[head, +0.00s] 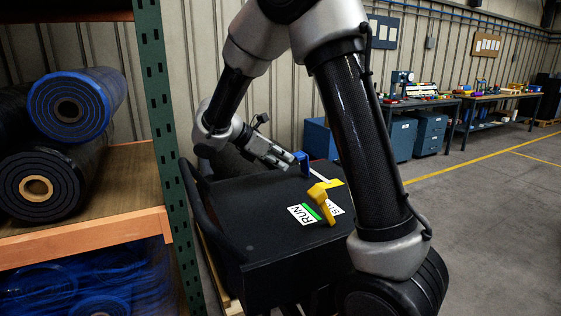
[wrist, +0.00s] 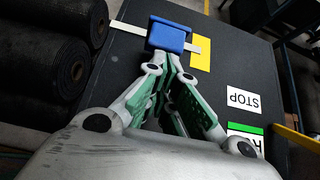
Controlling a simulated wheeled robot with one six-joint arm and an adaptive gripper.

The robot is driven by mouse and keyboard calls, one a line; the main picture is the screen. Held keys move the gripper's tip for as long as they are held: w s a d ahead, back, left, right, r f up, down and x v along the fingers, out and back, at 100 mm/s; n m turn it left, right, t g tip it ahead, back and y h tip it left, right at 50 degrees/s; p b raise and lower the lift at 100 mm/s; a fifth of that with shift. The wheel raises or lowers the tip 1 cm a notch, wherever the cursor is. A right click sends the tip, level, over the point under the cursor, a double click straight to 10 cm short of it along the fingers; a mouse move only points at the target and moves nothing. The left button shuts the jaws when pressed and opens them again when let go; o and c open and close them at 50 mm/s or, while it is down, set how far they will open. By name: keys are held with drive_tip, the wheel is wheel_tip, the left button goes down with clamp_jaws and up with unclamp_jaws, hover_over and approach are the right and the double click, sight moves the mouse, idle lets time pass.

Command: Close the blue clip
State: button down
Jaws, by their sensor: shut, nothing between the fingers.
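The blue clip (head: 304,162) stands at the far side of the black machine top, beside the fingertips of my gripper (head: 290,157). In the wrist view the blue clip (wrist: 168,33) sits across a pale strip (wrist: 128,28), just beyond the tips of my gripper (wrist: 171,62). My fingers are together with nothing between them. I cannot tell whether the tips touch the clip. The fingers hide part of its near side, and I cannot tell how its lever stands. A yellow patch (wrist: 200,52) lies by the strip's right end.
A yellow lever (head: 321,197) rises from the top (head: 262,228) near the RUN label (head: 304,214) and STOP label (wrist: 242,101). A shelf (head: 120,215) with rolls (head: 66,106) stands left. My arm hides part of the right side. Workbenches (head: 470,100) stand farther back.

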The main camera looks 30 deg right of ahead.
drive_tip(key=shift+d+r+y, duration=0.2)
drive_tip(key=shift+r+y, duration=0.1)
drive_tip(key=shift+y, duration=0.1)
